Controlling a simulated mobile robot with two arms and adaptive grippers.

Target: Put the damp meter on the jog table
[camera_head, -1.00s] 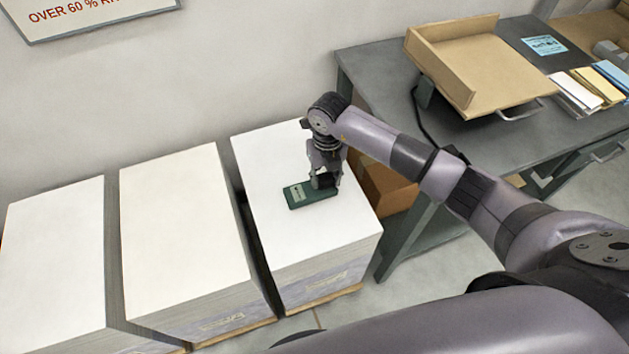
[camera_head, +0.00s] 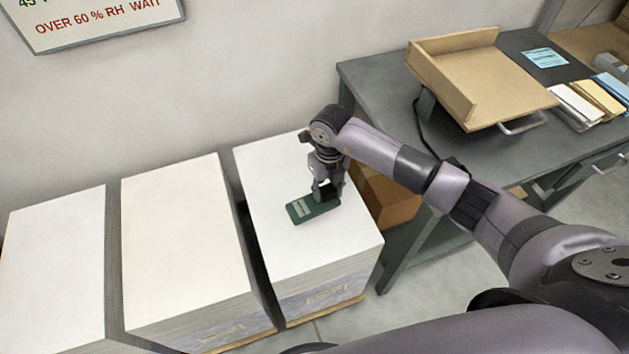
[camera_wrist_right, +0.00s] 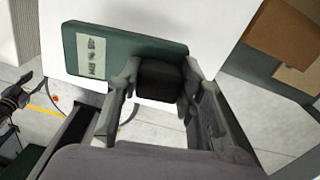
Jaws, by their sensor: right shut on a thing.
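The damp meter (camera_head: 301,211) is a flat dark green slab with a pale label and a black block at one end. It lies on the right white paper stack, or very close above it; I cannot tell which. My right gripper (camera_head: 328,190) points down, shut on the meter's black block. The right wrist view shows the fingers (camera_wrist_right: 158,88) on both sides of that block, with the green body (camera_wrist_right: 132,52) beyond. The jog table (camera_head: 490,70) appears to be the tan, tilted, raised-edge tray on the grey bench. A dark part at the right wrist view's left edge may be my left gripper (camera_wrist_right: 14,98).
Two more white stacks (camera_head: 185,225) (camera_head: 55,250) stand to the left with narrow gaps. The grey bench (camera_head: 375,75) carries a blue card (camera_head: 545,57) and several paper pads (camera_head: 600,95). A cardboard box (camera_head: 385,200) sits beneath the bench. My right arm crosses in front of the bench.

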